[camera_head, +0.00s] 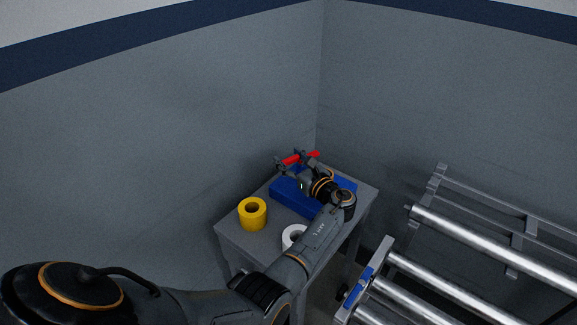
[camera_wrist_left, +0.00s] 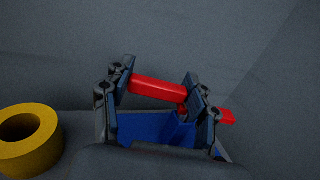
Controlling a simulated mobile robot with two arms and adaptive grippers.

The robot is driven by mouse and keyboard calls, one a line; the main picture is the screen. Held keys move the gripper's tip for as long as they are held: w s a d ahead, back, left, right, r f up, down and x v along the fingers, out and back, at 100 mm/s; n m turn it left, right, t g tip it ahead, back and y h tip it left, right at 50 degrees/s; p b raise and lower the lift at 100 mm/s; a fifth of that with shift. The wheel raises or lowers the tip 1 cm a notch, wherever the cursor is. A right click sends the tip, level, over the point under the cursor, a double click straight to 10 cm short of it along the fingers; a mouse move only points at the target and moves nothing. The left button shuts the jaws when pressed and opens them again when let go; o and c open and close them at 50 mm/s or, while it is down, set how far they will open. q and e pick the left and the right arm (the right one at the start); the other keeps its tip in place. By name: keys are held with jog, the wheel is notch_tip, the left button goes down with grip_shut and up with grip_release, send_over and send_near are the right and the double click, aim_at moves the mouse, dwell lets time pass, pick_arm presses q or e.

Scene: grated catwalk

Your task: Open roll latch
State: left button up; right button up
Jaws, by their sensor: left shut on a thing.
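The latch shows a red handle bar (camera_head: 291,160) above a blue base (camera_head: 292,198) on a small grey table. In the left wrist view, the red handle (camera_wrist_left: 157,89) lies between my two fingers, and a short red end sticks out past the right finger. My left gripper (camera_wrist_left: 158,92) is shut on this handle; in the head view the left gripper (camera_head: 297,161) is at the table's back, near the wall corner. My wrist and forearm hide part of the blue base. My right gripper is not in view.
A yellow roll (camera_head: 251,220) stands on the grey table (camera_head: 240,238) left of the blue base. A white roll (camera_head: 288,240) is near the front edge, partly behind my arm. Grey walls (camera_head: 200,130) close in behind. Metal roller racks (camera_head: 465,290) stand to the right.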

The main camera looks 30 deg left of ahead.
pick_arm(q)
jog(key=shift+d+f+n+g+y+b, duration=0.1)
jog(key=shift+d+n+g+y+b, duration=0.1)
jog(key=shift+n+g+b, duration=0.3)
jog(key=shift+d+n+g+y+b, duration=0.1)
jog(key=shift+n+g+y+b, duration=0.15)
jog(key=shift+g+b, duration=0.4)
jog(key=shift+s+n+g, duration=0.1)
jog(key=shift+n+g, duration=0.25)
jog(key=shift+g, duration=0.2)
jog(key=shift+d+r, duration=0.1)
jog(key=shift+r, duration=0.1)
jog(key=o, duration=1.2)
jog(key=shift+c, duration=0.2)
jog(key=shift+d, duration=0.1)
jog(key=s+d, duration=0.2)
jog(key=d, duration=0.9)
jog(key=shift+s+d, duration=0.15)
jog(key=shift+d, duration=0.1)
